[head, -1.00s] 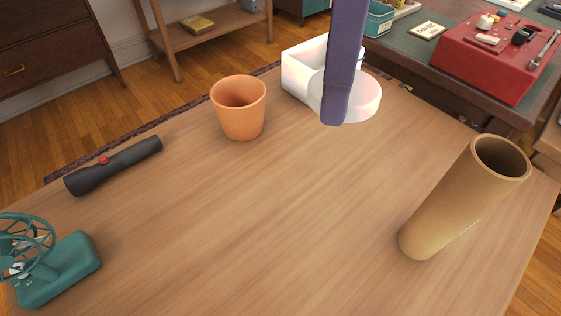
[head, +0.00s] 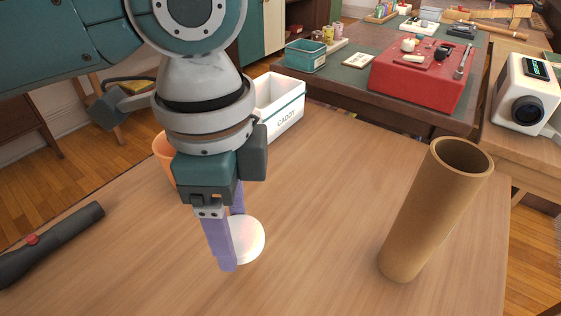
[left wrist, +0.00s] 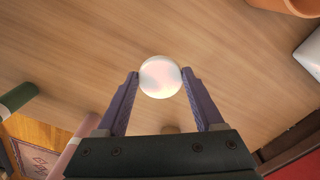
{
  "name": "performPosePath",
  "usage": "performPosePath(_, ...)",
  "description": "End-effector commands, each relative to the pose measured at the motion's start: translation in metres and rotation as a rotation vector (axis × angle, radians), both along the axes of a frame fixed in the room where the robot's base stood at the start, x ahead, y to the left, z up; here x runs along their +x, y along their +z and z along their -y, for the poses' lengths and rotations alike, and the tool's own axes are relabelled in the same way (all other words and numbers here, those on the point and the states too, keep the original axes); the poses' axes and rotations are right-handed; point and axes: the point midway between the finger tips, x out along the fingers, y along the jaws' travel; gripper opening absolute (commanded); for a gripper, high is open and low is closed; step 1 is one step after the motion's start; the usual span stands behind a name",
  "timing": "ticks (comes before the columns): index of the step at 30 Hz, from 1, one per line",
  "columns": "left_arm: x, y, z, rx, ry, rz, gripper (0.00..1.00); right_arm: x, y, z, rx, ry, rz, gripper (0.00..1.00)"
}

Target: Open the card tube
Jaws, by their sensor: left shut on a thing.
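The card tube (head: 431,215) is tan and stands on the wooden table at the right of the head view, leaning in the picture. Its top end is open, and I see into the dark hollow. My left gripper (head: 232,252) is shut on a round white cap (head: 251,240), well to the left of the tube. In the left wrist view the cap (left wrist: 160,77) sits between the two purple fingertips (left wrist: 161,74). I cannot tell how high the cap is over the table. My right gripper is not in view.
A white caddy (head: 288,113) stands behind my left arm. An orange pot (head: 162,152) is partly hidden by the arm. A black flashlight (head: 62,237) lies at the left. A red case (head: 415,78) is on the table behind. The table between cap and tube is clear.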

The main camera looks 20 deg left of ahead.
Motion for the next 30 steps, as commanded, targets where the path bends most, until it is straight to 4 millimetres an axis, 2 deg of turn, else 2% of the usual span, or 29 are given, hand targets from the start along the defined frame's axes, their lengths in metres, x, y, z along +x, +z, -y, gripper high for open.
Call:
performPosePath(1, 0.0, -0.011, 0.0, 0.002, -0.001, -0.001, 0.02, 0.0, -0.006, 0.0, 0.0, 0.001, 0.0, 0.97)
performPosePath(8, 0.0, -0.027, 0.001, -0.001, -0.001, 0.0, 0.02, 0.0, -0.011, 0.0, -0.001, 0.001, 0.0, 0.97)
performPosePath(15, 0.0, -0.063, 0.0, 0.0, 0.0, 0.0, 0.02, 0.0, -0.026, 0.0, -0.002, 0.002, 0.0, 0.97)
performPosePath(26, 0.0, -0.065, 0.0, 0.0, -0.001, 0.0, 0.02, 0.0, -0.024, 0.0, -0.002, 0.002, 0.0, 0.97)
performPosePath(27, 0.0, -0.065, 0.0, 0.0, -0.001, 0.001, 0.71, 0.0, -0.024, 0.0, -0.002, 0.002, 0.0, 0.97)
performPosePath(30, 0.0, -0.064, 0.0, -0.001, -0.001, 0.001, 0.82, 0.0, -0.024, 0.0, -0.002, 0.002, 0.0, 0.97)
